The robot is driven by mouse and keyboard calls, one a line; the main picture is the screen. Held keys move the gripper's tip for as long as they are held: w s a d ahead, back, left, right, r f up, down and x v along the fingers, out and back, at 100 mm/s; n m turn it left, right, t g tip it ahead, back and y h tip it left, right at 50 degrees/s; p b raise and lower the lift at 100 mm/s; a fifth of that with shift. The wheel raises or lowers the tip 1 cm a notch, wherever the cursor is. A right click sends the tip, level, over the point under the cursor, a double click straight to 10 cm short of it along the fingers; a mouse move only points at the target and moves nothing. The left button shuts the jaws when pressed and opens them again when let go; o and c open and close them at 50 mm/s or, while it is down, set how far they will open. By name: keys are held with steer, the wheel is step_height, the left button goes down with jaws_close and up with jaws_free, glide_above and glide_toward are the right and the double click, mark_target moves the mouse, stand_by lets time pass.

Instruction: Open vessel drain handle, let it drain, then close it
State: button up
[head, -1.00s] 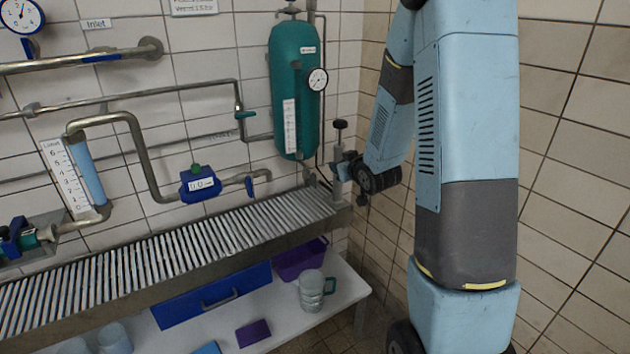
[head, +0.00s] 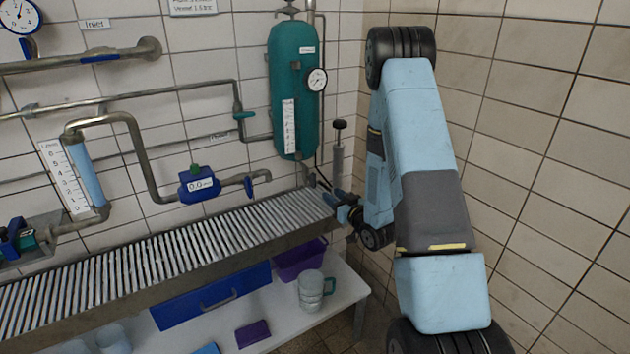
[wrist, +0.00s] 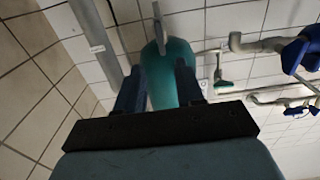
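The teal vessel (head: 295,90) hangs upright on the back wall near the corner, with a round gauge and a white level strip. My gripper (head: 333,197) is below and right of it, low over the right end of the grate. In the wrist view, which looks upside down, my gripper (wrist: 157,67) is open and its two blue fingers are apart. The vessel (wrist: 170,85) shows beyond and between them. A thin grey part (wrist: 158,32) at the vessel's bottom end may be the drain handle; I see no contact. In the head view the drain handle is too small to make out.
A ribbed metal grate (head: 160,258) runs below the pipes. A black-knobbed upright cylinder (head: 338,150) stands beside my gripper. A pipe valve with a teal handle (head: 244,115) is left of the vessel. A shelf below holds a jug (head: 311,290) and a purple bin (head: 300,262).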

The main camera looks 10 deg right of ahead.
mark_target(315, 181)
steer(key=x, duration=1.2)
steer(key=shift+w+a, duration=0.1)
steer(key=shift+w, duration=0.2)
